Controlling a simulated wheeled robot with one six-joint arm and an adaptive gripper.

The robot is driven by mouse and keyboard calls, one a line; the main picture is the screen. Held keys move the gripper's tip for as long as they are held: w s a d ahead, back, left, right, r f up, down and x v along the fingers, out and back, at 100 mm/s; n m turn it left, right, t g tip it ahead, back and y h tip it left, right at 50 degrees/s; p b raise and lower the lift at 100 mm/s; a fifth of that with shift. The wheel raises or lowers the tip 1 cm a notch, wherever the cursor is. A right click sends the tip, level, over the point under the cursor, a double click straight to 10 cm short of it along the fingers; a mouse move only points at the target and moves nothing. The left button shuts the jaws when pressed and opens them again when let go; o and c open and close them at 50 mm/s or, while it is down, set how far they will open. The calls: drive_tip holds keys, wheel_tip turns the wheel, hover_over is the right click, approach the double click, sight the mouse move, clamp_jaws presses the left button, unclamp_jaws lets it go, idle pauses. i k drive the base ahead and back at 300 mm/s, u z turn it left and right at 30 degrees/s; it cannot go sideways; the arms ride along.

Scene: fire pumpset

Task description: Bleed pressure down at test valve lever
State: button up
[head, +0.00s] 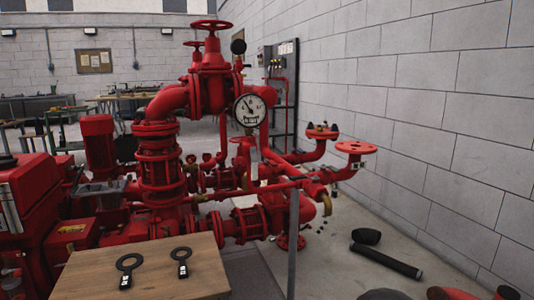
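The red fire pumpset (160,165) fills the middle of the head view. A round white pressure gauge (249,110) faces me on its front; its reading is too small to tell. Two red outlet valves stand near the wall, one with a red handle (321,131) and one with a red handwheel (355,147). I cannot tell which part is the test valve lever or how it is set. My gripper is not in view.
A wooden tabletop (145,272) at the front holds two black ring-ended tools (129,265) with white tags. A grey upright post (293,245) stands before the pipes. A black cylinder (386,261) lies on the floor at right. A block wall (420,110) bounds the right.

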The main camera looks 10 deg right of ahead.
sight(271, 162)
drive_tip(key=z, duration=1.6)
drive_tip(key=i, duration=0.75)
drive_tip(key=u, duration=1.45)
